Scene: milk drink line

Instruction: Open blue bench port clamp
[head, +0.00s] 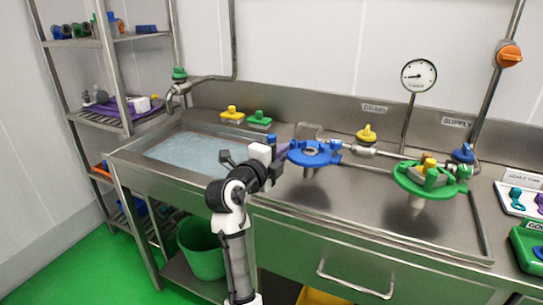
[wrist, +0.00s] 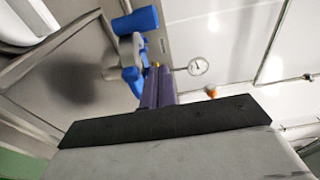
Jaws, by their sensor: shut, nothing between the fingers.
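The blue bench port clamp (head: 322,159) is a blue ring with lugs around a metal centre, on a port above the steel bench. Parts of it also show in the wrist view (wrist: 138,20), just beyond my fingers. My gripper (head: 284,149) is at the left side of the clamp, with its purple fingers together and empty. The fingers show in the wrist view (wrist: 158,88), close to the blue part; I cannot tell whether they touch it. I cannot tell whether the clamp is open or closed.
A green clamp (head: 420,178) stands on another port at the right. A yellow valve (head: 366,133), a blue knob (head: 464,153) and a pressure gauge (head: 419,75) are behind. A sink (head: 150,136) with water lies left. The bench front (head: 400,230) is clear.

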